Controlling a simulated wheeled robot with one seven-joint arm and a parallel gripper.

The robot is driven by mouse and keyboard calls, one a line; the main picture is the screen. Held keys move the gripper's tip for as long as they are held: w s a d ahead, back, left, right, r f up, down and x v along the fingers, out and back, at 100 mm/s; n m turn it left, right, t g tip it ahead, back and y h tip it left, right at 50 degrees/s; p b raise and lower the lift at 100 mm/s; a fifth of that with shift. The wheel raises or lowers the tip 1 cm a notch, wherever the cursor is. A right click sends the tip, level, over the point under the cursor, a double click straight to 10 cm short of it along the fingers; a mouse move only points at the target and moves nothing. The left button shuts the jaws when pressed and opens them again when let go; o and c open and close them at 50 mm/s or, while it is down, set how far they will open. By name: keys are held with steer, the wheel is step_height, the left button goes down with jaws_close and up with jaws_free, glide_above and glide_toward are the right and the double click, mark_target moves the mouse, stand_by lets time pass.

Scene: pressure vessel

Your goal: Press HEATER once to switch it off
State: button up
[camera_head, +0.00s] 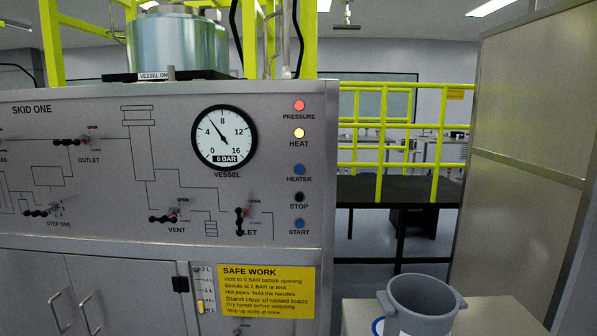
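The HEATER button (299,169) is a round blue button on the right side of the grey SKID ONE panel (90,215), with its label below it. Above it the yellowish HEAT lamp (299,133) and the red PRESSURE lamp (299,105) both look lit. Below it are the black STOP button (299,197) and the blue START button (299,224). The VESSEL gauge (224,136) has its needle pointing up and left, between 4 and 8, over a "6 BAR" readout. My gripper is not in this view.
Valve handles for OUTLET (72,141), STEP ONE (44,211) and VENT (165,217) stick out from the panel. A yellow SAFE WORK sign (266,292) is below. A grey bucket (422,300) stands at lower right, before a tall partition (520,150).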

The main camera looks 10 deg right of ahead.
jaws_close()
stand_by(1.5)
